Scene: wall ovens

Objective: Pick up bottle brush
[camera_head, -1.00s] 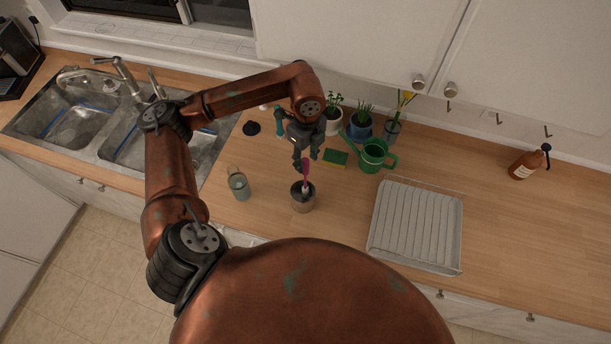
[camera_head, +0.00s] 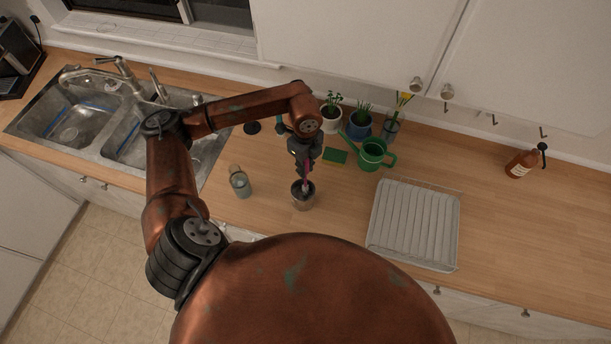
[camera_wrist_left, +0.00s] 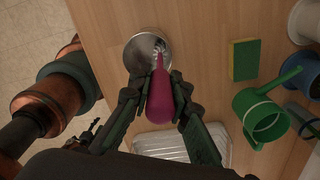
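The bottle brush (camera_head: 306,181) has a pink handle and stands upright in a round metal cup (camera_head: 302,201) on the wooden counter. In the left wrist view its pink handle (camera_wrist_left: 160,94) points toward the camera and its white bristles lie inside the cup (camera_wrist_left: 148,50). My left gripper (camera_head: 306,170) is above the cup with its fingers around the handle. My right gripper is not in view.
A green watering can (camera_head: 373,154), a green and yellow sponge (camera_head: 335,156) and potted plants (camera_head: 360,123) stand behind and to the right. A glass (camera_head: 240,184) is left of the cup. A white dish rack (camera_head: 414,224) is to the right.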

